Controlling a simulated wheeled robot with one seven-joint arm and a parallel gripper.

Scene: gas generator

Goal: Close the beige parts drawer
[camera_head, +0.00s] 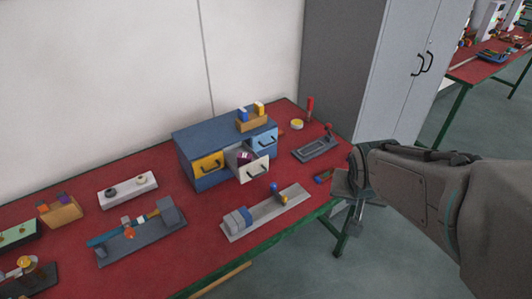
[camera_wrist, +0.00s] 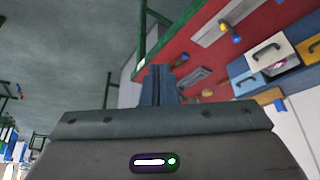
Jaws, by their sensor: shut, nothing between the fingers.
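The beige parts drawer (camera_head: 256,170) is the middle drawer of a blue cabinet (camera_head: 198,137) and stands pulled out, with dark and purple items showing inside. Its front and dark handle also show at the right of the wrist view (camera_wrist: 268,50). My gripper (camera_head: 356,218) is shut and empty, beyond the table's front right edge. It is well to the right of the drawer and apart from it. Its fingers show together in the wrist view (camera_wrist: 157,84).
A yellow drawer (camera_head: 208,163) and a light blue drawer (camera_head: 264,142) flank the beige one. A grey fixture (camera_head: 266,212) with blue and yellow knobs lies in front of it. A dark tray-like fixture (camera_head: 316,149) stands right of the cabinet. A grey locker (camera_head: 400,60) stands behind.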

